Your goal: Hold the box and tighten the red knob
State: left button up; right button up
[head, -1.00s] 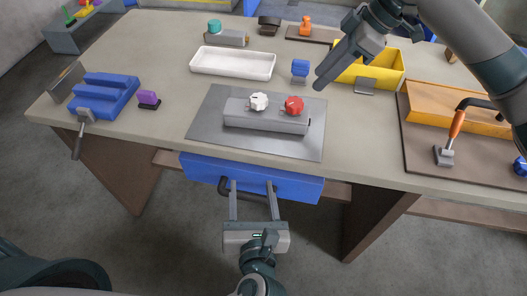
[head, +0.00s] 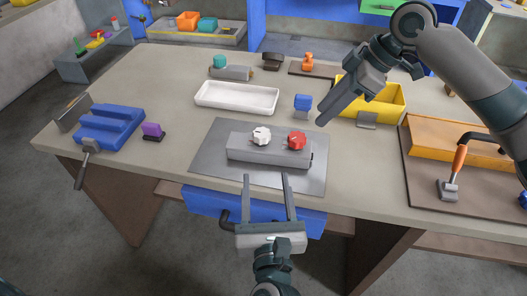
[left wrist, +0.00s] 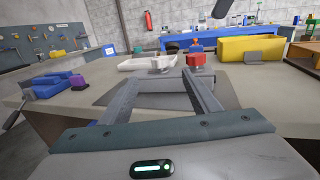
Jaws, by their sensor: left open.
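The grey box (head: 268,154) lies on a dark grey mat (head: 215,165) in the middle of the table. It bears a white knob (head: 261,136) on the left and a red knob (head: 296,141) on the right. My left gripper (head: 266,180) is open and empty at the mat's front edge, its two fingers pointing at the box but apart from it. In the left wrist view the red knob (left wrist: 195,61) stands beyond the right fingertip. My right gripper (head: 322,118) hangs behind and right of the box, clear of the red knob. Its finger gap is hidden.
A white tray (head: 237,98) and a small blue-topped piece (head: 302,103) stand behind the mat. A yellow bin (head: 385,101) is at the right back. A blue block (head: 109,127) and a purple piece (head: 153,131) are at the left. A board with an orange-handled tool (head: 457,170) is at the right.

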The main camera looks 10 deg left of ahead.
aim_at(262, 141)
pick_arm(q)
jog(key=x, duration=1.7)
jog(key=shift+f, duration=0.15)
jog(key=c, duration=1.3)
